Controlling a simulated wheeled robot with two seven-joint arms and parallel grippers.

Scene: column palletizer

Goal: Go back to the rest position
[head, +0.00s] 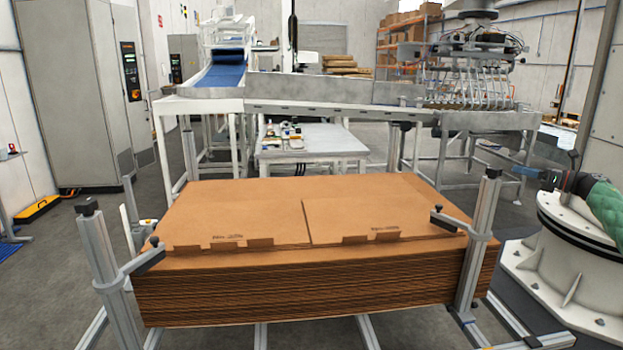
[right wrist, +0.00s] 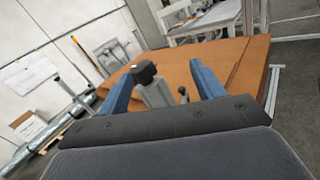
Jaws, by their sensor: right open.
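My right gripper (head: 528,172) comes in from the right in the head view, its arm in a green sleeve. It points left at the near right corner post (head: 478,240), just short of it and with nothing in its jaws. In the right wrist view its blue fingers (right wrist: 163,88) are spread wide. The black-capped post (right wrist: 145,73) shows between them, beyond the fingertips, with the cardboard stack (right wrist: 170,65) behind. My left gripper is in neither view.
The stack of flat cardboard (head: 250,210) stands inside a frame of metal posts with clamps. A white pedestal (head: 560,265) stands at the right. A conveyor line (head: 310,88) and a grey table (head: 310,138) are behind. A grey cabinet (head: 80,100) stands at the left.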

